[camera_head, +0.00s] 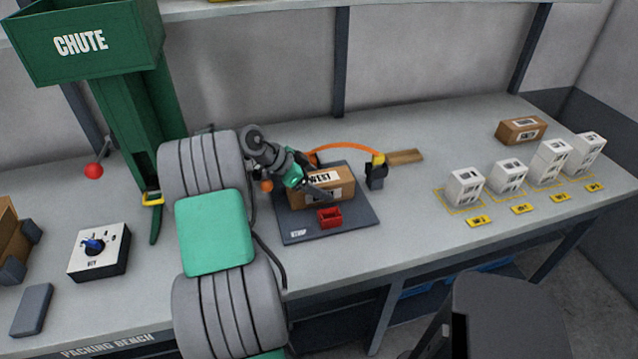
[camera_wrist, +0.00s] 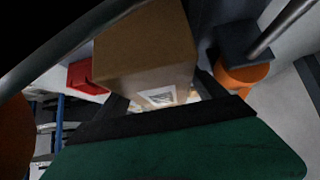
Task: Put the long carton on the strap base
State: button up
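The long carton (camera_head: 337,189) is brown with a white label reading WEST. It is over the dark strap base (camera_head: 289,234), behind a small red block; I cannot tell if it rests fully on the plate. My gripper (camera_head: 311,183) reaches it from the left, at its left end, with one dark finger across the near side. In the wrist view the carton (camera_wrist: 145,50) fills the space between the two dark fingers, which appear to press both its sides. The carton's underside and far side are hidden.
The red block (camera_head: 329,217) is on the base's front part. An orange strap (camera_head: 345,149) arches behind the carton to a dark post (camera_head: 376,176). White boxes (camera_head: 465,187) and a brown carton (camera_head: 520,130) stand at right. A green chute (camera_head: 120,100) rises at left.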

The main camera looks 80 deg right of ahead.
aim_at(314, 179)
jog(key=shift+o, duration=0.3)
jog(key=shift+r, duration=0.25)
jog(key=v, duration=0.7)
jog(key=shift+w+a, duration=0.1)
jog(key=shift+w, duration=0.05)
